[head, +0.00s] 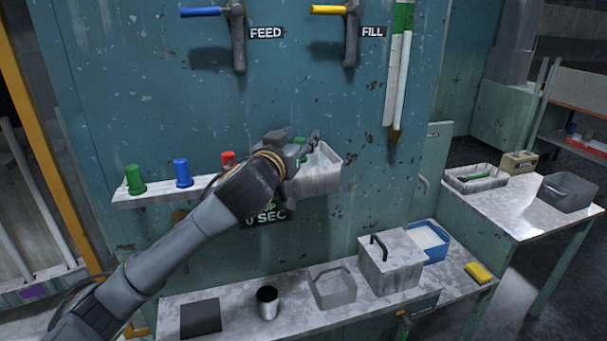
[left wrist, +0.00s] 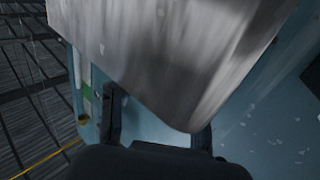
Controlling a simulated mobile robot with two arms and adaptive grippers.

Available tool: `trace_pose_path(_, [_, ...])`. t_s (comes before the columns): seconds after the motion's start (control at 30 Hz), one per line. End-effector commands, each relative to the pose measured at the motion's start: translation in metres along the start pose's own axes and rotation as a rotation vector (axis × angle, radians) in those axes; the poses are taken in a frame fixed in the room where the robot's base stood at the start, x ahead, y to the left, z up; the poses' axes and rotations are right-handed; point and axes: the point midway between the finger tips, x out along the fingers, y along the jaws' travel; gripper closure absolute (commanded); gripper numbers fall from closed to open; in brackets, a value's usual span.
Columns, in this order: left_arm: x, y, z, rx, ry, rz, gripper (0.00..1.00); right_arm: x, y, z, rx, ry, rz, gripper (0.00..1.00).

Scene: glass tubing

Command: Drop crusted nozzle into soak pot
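My left gripper (head: 307,142) is at the grey metal bin (head: 318,181) fixed on the teal wall. In the left wrist view its two fingers (left wrist: 158,124) stand apart, with the bin's metal side (left wrist: 175,60) filling the view beyond them. I see nothing clearly held. A bit of green shows beside the gripper, partly hidden by it. No crusted nozzle can be made out. A metal can (head: 268,303) and a lidded grey box (head: 391,268) with a black handle stand on the bench; I cannot tell which is the soak pot. My right gripper is out of view.
A wall shelf (head: 150,197) holds a green (head: 135,179), a blue (head: 182,173) and a red cup-like piece (head: 228,158).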

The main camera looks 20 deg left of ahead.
Motion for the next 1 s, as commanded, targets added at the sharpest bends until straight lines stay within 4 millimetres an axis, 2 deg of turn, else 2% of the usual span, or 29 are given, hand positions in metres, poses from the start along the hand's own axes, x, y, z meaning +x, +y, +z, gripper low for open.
trace_pose_path(0.13, [-0.001,0.000,0.001,0.000,-0.001,0.000,0.52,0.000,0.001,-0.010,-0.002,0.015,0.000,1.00])
trace_pose_path(0.27, [-0.009,0.000,0.001,-0.001,-0.001,0.001,0.52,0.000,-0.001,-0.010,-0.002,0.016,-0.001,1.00])
trace_pose_path(0.37, [-0.023,0.001,0.001,-0.001,-0.001,0.002,0.52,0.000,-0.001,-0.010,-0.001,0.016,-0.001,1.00])
trace_pose_path(0.7, [-0.090,0.001,0.001,0.000,0.000,0.003,0.52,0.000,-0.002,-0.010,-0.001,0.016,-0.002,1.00])
trace_pose_path(0.83, [-0.108,0.000,0.001,0.000,0.000,0.001,0.52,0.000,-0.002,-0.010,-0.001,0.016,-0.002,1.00])
trace_pose_path(1.0, [-0.119,0.000,0.000,0.000,0.000,0.001,0.52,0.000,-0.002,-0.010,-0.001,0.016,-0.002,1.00])
